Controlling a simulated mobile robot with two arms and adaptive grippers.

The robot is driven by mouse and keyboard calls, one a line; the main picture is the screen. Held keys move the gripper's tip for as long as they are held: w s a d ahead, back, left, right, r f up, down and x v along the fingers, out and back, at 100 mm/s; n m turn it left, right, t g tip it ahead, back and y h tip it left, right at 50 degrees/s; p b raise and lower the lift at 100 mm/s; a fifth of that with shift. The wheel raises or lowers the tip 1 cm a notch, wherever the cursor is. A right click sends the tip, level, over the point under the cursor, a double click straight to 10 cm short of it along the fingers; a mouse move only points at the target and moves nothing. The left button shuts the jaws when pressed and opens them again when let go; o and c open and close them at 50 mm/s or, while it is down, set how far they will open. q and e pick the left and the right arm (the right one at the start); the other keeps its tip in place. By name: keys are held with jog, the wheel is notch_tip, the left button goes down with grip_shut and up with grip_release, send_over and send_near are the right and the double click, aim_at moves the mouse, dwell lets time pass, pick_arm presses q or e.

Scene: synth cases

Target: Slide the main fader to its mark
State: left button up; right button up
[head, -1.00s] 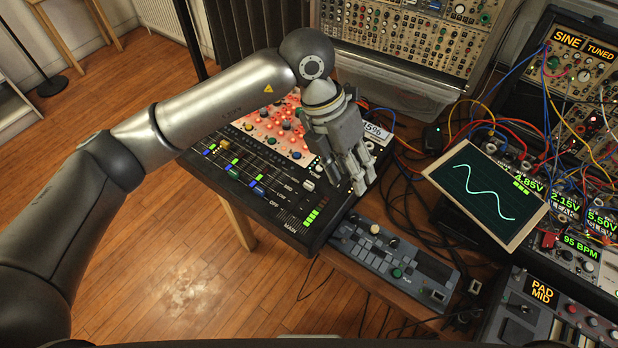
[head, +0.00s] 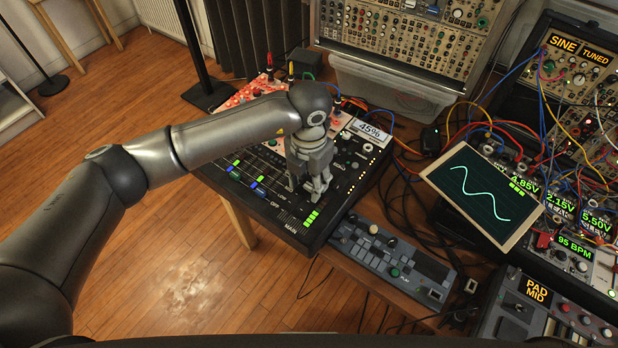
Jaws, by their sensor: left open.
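The black mixer (head: 345,205) stands on the wooden table, with a column of lit green level bars (head: 311,220) beside the label MAIN (head: 297,226) at its front corner. My left gripper (head: 306,191) is open, pointing down over the mixer near the MAIN strip. Its fingers cover the area where the main fader cap would show, so I cannot see the cap, its mark, or whether the fingers touch it. A small white display (head: 371,130) at the mixer's back right reads 45%. My right gripper is not in view.
Other faders with lit green and blue parts (head: 245,180) lie left of the gripper. A grey control box (head: 395,258) sits in front. A tilted screen (head: 482,196) with a wave and racks of patch cables crowd the right. Open wooden floor lies at left.

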pick_arm(q)
jog(key=shift+f, duration=0.2)
grip_shut()
dwell(0.3)
